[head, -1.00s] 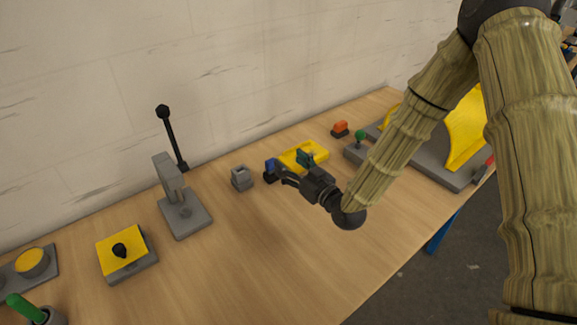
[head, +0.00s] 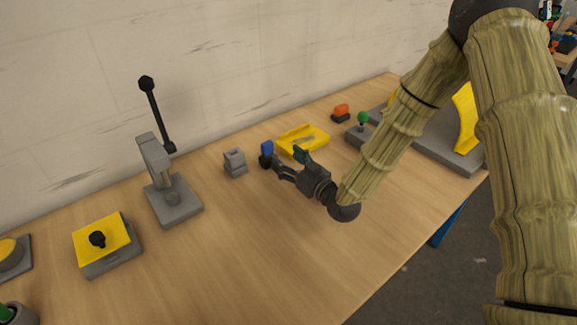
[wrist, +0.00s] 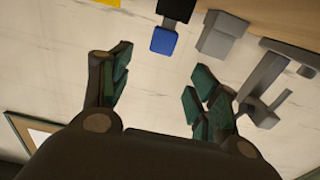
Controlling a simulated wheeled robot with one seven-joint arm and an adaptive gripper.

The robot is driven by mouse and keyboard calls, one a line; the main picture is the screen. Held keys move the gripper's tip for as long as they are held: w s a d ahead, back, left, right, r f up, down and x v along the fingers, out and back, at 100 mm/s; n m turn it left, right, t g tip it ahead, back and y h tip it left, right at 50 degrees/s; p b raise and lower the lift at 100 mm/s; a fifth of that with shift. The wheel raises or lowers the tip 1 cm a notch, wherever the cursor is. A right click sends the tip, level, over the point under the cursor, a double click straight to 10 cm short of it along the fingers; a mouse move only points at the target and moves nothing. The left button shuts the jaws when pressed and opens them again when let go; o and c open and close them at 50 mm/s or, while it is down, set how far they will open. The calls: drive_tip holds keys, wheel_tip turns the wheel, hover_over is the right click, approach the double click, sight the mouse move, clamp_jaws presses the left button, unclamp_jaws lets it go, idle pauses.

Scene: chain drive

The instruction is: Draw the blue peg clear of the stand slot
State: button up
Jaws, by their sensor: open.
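The blue peg (head: 267,147) stands upright in a small black stand (head: 266,161) on the table. My gripper (head: 285,161) is in front of them and slightly right, its dark fingers reaching toward the stand. In the wrist view the blue peg (wrist: 164,40) is beyond the fingertips, roughly in line with the gap between the spread fingers, and the black stand (wrist: 178,9) is behind it. My gripper (wrist: 163,70) is open and holds nothing. A finger overlaps the lower right of the stand in the head view; the slot itself is hidden.
A grey block (head: 235,163) stands left of the peg. A yellow tray (head: 316,136) lies behind my gripper to the right. A grey lever stand (head: 172,200) and a yellow-topped box (head: 108,240) are farther left. The table front is clear.

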sight(269, 145)
drive_tip(key=shift+p+x, duration=0.9)
drive_tip(key=shift+x, duration=4.45)
drive_tip(key=c, duration=1.2)
